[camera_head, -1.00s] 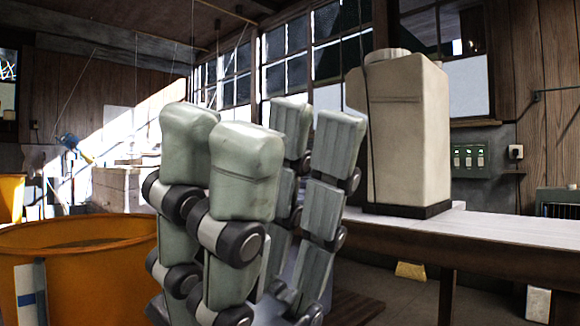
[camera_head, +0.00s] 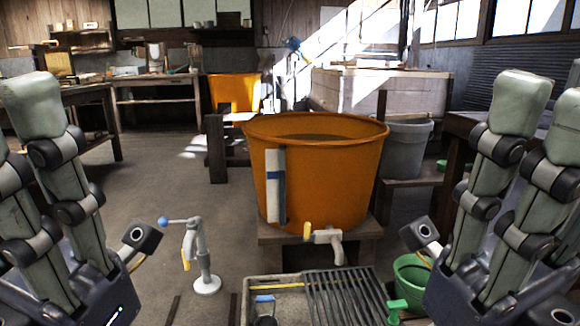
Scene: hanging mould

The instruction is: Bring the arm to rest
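My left gripper (camera_head: 22,110) is at the left edge, with its fingers upright and one of them cut off by the frame. My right gripper (camera_head: 535,110) is at the right edge, also upright and partly cut off. The two are far apart. I see no object between the visible fingers. The fingers facing them are out of frame or hidden, so the opening of each hand does not show.
An orange tub (camera_head: 325,180) stands on a low stand in the middle. Before it are a grated basin (camera_head: 345,298), a pale tap post (camera_head: 203,255) and a green bucket (camera_head: 412,270). Benches (camera_head: 155,80) line the left. The floor (camera_head: 150,180) at left is clear.

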